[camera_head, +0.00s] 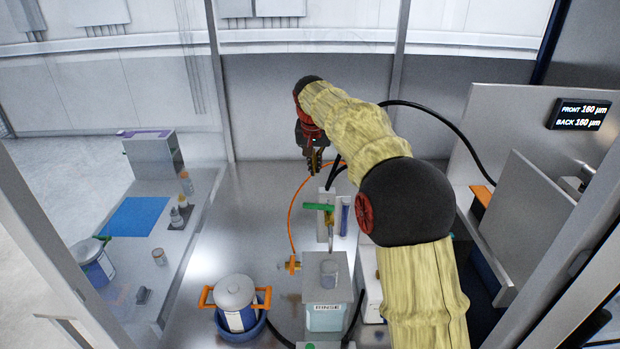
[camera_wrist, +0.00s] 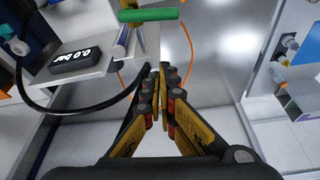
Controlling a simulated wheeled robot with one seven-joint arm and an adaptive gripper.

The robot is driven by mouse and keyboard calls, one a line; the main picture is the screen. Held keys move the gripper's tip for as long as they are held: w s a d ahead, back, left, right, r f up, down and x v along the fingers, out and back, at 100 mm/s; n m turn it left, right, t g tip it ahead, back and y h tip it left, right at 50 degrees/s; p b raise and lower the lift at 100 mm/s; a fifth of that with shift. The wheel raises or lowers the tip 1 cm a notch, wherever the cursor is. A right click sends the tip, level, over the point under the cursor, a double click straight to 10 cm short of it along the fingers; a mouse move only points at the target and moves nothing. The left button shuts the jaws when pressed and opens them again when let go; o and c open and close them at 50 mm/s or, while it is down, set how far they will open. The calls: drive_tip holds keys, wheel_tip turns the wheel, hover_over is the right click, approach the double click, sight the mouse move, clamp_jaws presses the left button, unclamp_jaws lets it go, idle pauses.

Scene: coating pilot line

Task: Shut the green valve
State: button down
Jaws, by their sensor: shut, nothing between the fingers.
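The green valve handle (camera_head: 319,207) is a short green bar that lies sideways on a small upright fitting behind the rinse box. It also shows in the wrist view (camera_wrist: 147,14) at the top, lying nearly level across a brass-coloured stem. My gripper (camera_head: 314,171) is above and behind the valve in the head view, pointing down. In the wrist view my gripper (camera_wrist: 162,68) has its fingers together with nothing between them. It is apart from the green handle. My arm partly hides the area right of the valve.
A box marked RINSE (camera_head: 325,318) stands in front of the valve. A lidded pot with orange handles (camera_head: 236,292) stands at front left. An orange hose (camera_head: 291,215) curves over the bench. The bench's left middle is clear.

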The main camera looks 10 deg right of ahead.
sight(319, 207)
wheel_tip(319, 207, down, 10)
drive_tip(key=p, duration=0.2)
drive_tip(key=shift+s+r, duration=0.25)
drive_tip(key=shift+s, duration=0.05)
drive_tip(key=shift+s+a, duration=0.1)
drive_tip(key=shift+a+f, duration=0.1)
drive_tip(key=shift+s+a+f+b, duration=0.1)
drive_tip(key=shift+s+a+b, duration=0.2)
drive_tip(key=shift+s+b, duration=0.5)
drive_tip(key=shift+w, duration=0.1)
